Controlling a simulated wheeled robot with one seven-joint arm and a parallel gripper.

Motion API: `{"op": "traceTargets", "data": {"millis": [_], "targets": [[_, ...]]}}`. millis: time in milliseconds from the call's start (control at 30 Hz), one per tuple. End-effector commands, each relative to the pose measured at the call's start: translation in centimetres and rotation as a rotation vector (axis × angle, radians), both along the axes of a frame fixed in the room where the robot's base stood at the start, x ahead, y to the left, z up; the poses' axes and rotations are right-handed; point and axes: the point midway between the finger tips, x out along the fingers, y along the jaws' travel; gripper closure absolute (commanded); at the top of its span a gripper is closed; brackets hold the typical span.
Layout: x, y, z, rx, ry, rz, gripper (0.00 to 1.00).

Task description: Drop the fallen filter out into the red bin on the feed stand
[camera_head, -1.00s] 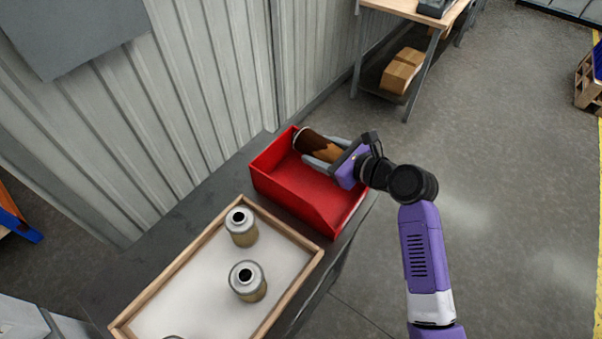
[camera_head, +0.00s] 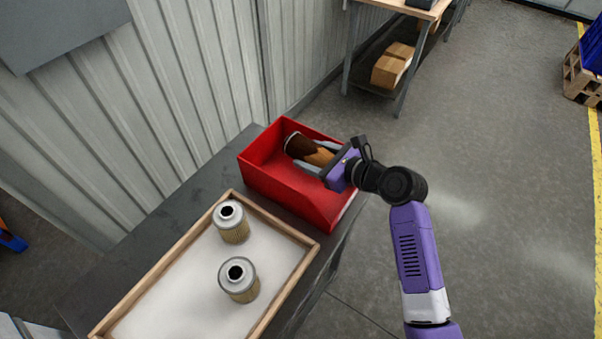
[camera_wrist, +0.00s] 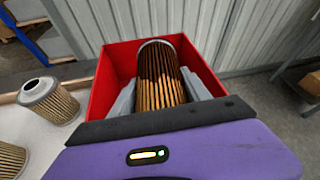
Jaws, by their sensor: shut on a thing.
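The fallen filter (camera_head: 309,150) is a pleated cylinder, dark brown over part of its side and tan elsewhere, lying on its side. My gripper (camera_head: 318,158) is shut on it, one finger on each side. The filter is at the red bin (camera_head: 290,190), within its walls as seen from above; I cannot tell whether it touches the floor. In the wrist view the filter (camera_wrist: 160,80) lies between the fingers (camera_wrist: 165,95), with the red bin's walls (camera_wrist: 102,88) around it. The bin stands on the dark feed stand (camera_head: 185,200).
A wood-framed tray (camera_head: 165,265) with a white base lies beside the bin. Two upright clean filters (camera_head: 231,222) and (camera_head: 239,280) stand in it. A corrugated wall (camera_head: 200,80) rises behind the stand. A bench with cardboard boxes (camera_head: 392,66) is farther back.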

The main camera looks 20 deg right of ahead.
Motion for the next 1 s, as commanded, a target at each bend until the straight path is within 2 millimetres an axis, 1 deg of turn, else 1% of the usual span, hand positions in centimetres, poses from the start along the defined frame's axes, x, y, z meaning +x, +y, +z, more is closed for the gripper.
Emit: {"op": "traceTargets", "data": {"millis": [33, 67, 100, 167, 200, 467, 567, 667, 900, 1000], "targets": [[0.0, 0.0, 0.1, 0.000, -0.001, 0.000, 0.89], [0.0, 0.0, 0.1, 0.000, -0.001, 0.000, 0.43], [0.0, 0.0, 0.1, 0.000, -0.001, 0.000, 0.35], [0.0, 0.0, 0.1, 0.000, -0.001, 0.000, 0.23], [0.0, 0.0, 0.1, 0.000, 0.000, 0.000, 0.19], [0.0, 0.0, 0.0, 0.000, 0.001, 0.000, 0.19], [-0.4, -0.2, 0.1, 0.000, 0.001, -0.001, 0.19], [-1.3, -0.8, 0.5, 0.000, 0.000, -0.002, 0.19], [-4.6, -2.3, 2.0, -0.001, -0.001, -0.002, 0.19], [-5.6, -2.8, 2.5, 0.000, -0.001, -0.001, 0.19]]}}
